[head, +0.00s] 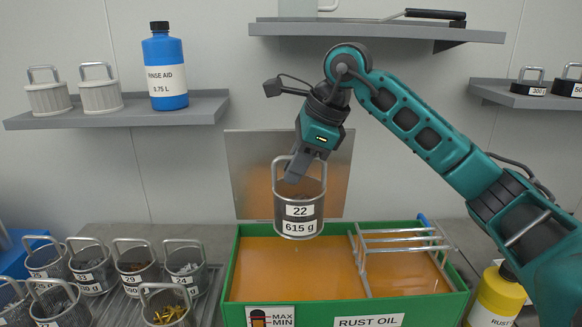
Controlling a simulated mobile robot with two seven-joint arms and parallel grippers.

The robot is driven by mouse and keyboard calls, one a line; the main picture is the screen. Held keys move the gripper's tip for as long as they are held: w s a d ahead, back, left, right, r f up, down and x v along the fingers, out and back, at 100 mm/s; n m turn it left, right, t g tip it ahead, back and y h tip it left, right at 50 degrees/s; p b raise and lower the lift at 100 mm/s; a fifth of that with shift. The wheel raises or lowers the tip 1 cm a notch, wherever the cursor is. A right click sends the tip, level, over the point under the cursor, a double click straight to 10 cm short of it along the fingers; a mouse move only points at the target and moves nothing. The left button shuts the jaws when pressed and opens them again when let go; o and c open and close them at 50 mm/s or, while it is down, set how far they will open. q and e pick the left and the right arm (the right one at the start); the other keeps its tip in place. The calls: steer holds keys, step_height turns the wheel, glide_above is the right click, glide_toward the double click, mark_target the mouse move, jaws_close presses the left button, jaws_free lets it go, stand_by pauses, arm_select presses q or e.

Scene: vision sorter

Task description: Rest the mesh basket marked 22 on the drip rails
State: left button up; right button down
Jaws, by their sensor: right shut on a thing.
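The mesh basket marked 22 (299,222), with a second label reading 615 g, hangs upright by its handle. My right gripper (294,176) is shut on that handle. The basket is above the orange oil in the green tank (235,270) labelled RUST OIL, left of the drip rails. The drip rails (400,238) are several metal bars across the right part of the tank, and they are empty. What is inside the basket is mostly hidden. My left gripper is out of view.
Several other numbered baskets (187,272) stand on a ribbed surface at the left. A yellow RUST bottle (497,298) stands right of the tank. An upright metal plate (245,165) is behind the tank. A shelf (390,32) hangs above my gripper.

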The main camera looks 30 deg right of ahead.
steer(key=s+d+b, duration=0.3)
steer(key=s+d, duration=0.2)
steer(key=d, duration=0.4)
steer(key=shift+s+b, duration=0.25)
steer(key=shift+b, duration=0.05)
stand_by(0.5)
steer(key=s+d+b, duration=0.4)
steer(key=s+d, duration=0.2)
steer(key=d, duration=0.3)
steer(key=shift+d, duration=0.2)
stand_by(0.4)
steer(key=shift+r, duration=0.1)
stand_by(0.5)
